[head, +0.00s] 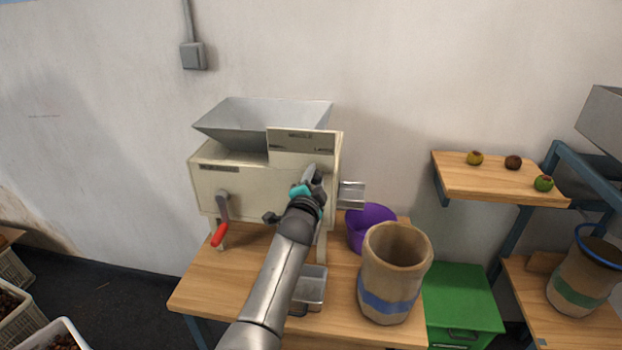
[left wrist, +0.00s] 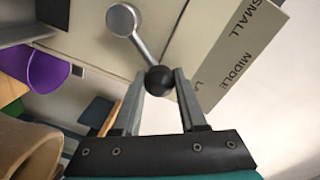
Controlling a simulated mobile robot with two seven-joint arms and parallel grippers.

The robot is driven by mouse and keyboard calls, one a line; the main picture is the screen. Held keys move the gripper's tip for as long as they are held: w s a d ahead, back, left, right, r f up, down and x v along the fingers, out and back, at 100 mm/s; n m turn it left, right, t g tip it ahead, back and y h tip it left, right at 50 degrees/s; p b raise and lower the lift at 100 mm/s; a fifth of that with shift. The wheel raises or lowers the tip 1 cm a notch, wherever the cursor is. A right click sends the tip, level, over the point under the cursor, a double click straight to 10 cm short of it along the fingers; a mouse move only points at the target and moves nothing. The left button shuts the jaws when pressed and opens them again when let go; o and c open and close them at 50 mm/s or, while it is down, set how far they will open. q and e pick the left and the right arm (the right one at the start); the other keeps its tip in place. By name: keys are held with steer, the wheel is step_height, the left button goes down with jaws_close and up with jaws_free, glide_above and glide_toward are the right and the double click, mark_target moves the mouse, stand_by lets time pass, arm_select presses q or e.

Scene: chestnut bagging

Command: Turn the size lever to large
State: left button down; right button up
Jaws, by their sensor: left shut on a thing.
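The size lever (left wrist: 143,50) is a metal rod with a round black knob (left wrist: 159,80), on the front of the cream sorting machine (head: 250,190). My left gripper (head: 313,174) is shut on the knob, with one finger on each side in the left wrist view (left wrist: 162,76). The label plate (head: 302,148) reads SMALL, MIDDLE and LARGE. The lever points toward the LARGE end, whose word is partly hidden by a finger in the left wrist view. In the head view my gripper hides most of the lever. My right gripper is not in view.
A red-handled crank (head: 221,215) hangs on the machine's left front. A metal tray (head: 311,287) is below. The table's (head: 210,285) left front is clear.

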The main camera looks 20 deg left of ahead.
arm_select(q)
steer(key=shift+d+f, duration=0.15)
steer(key=shift+f, duration=0.05)
stand_by(0.4)
steer(key=shift+c, duration=2.4)
jaws_free()
steer(key=shift+r, duration=0.1)
steer(key=shift+s+d, duration=0.1)
steer(key=shift+s, duration=0.5)
steer(key=f+p+v, duration=0.1)
steer(key=v, duration=1.3)
steer(key=shift+r+p, duration=0.35)
steer(key=shift+r, duration=0.1)
